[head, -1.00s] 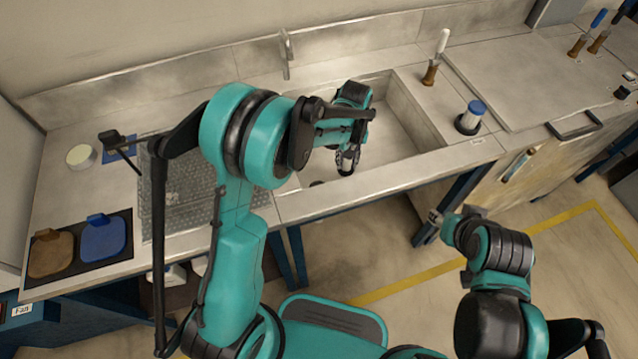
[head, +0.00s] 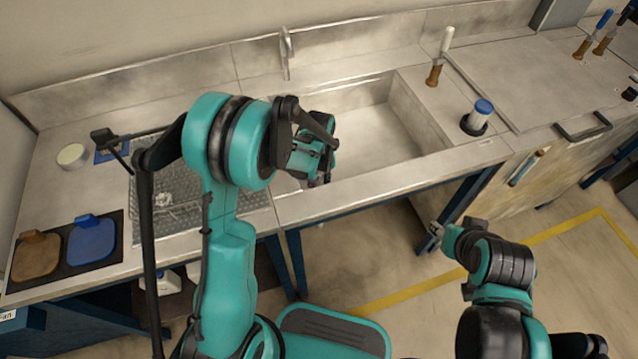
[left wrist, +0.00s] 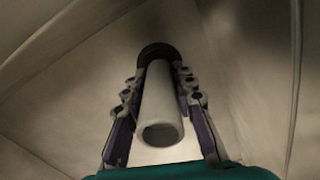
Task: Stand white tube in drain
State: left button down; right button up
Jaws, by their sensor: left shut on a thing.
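My left gripper (head: 314,178) is over the front left part of the steel sink (head: 420,118), pointing down into it. In the left wrist view the white tube (left wrist: 161,110) lies between the two fingers of my left gripper (left wrist: 159,95), which is shut on it. The tube's near end shows its open mouth. Its far end meets a dark round ring (left wrist: 158,50), which looks like the drain; I cannot tell whether the tube sits inside it. In the head view my arm hides the tube and drain. My right gripper (head: 437,232) is away, in front of the bench.
A tap (head: 287,50) stands behind the sink. A grey textured mat (head: 185,180) and blue and brown pads (head: 90,240) lie to the left. The sink's right side is clear.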

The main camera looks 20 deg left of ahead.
pick_arm(q)
jog(key=shift+f, duration=0.15)
jog(key=c, duration=1.2)
grip_release()
